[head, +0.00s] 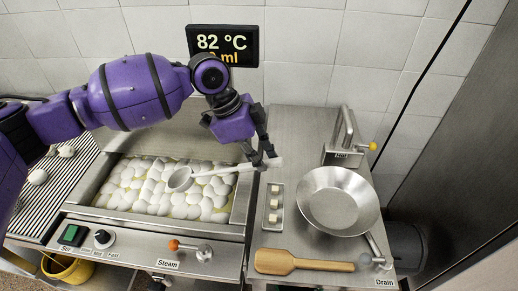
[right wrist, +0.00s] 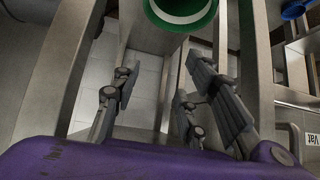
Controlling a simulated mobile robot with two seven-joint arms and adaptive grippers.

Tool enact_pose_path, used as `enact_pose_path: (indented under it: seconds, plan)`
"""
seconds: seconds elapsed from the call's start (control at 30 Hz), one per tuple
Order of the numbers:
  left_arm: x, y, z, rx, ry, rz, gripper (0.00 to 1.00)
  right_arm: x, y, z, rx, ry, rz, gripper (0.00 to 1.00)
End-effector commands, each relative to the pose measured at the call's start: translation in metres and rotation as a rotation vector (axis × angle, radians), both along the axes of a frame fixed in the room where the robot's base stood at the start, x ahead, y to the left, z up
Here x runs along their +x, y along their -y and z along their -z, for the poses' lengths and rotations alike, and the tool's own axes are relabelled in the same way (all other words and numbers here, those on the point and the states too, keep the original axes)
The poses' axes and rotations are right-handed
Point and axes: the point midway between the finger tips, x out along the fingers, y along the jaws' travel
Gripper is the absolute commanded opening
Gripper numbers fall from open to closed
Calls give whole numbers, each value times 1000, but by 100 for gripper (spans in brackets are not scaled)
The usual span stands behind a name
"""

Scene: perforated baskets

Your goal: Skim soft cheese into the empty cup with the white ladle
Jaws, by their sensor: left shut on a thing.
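My left gripper (head: 262,158) is shut on the handle of the white ladle (head: 181,180). The ladle's round bowl hangs over the left-middle of the steel vat (head: 240,199), at the level of the white lumps of soft cheese (head: 150,195) or just above; I cannot tell if it touches them. The bowl looks empty. My right gripper (right wrist: 175,88) shows only in the right wrist view, with its fingers spread and nothing between them. I cannot identify the empty cup for certain; a wide steel bowl (head: 338,196) stands right of the vat.
A wooden paddle (head: 300,262) lies at the counter's front edge. A small tray (head: 273,208) with white cubes sits beside the vat. A display (head: 222,42) reads 82 °C. A green-rimmed container (right wrist: 182,12) is beyond the right gripper. A yellow bucket (head: 68,268) is at lower left.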

Motion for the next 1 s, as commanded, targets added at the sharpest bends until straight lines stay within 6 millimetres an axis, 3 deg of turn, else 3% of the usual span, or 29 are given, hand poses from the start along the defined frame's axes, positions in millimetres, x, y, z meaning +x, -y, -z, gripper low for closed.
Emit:
enact_pose_path:
  seconds: [0.6, 1.0]
  plan:
    - [-1, 0, 68, 0, -8, -1, 0, -17, 6, 21, -9, -34, 10, 40]
    - [-1, 0, 95, -1, -4, 1, 0, -17, 7, 32, -13, -42, 14, 40]
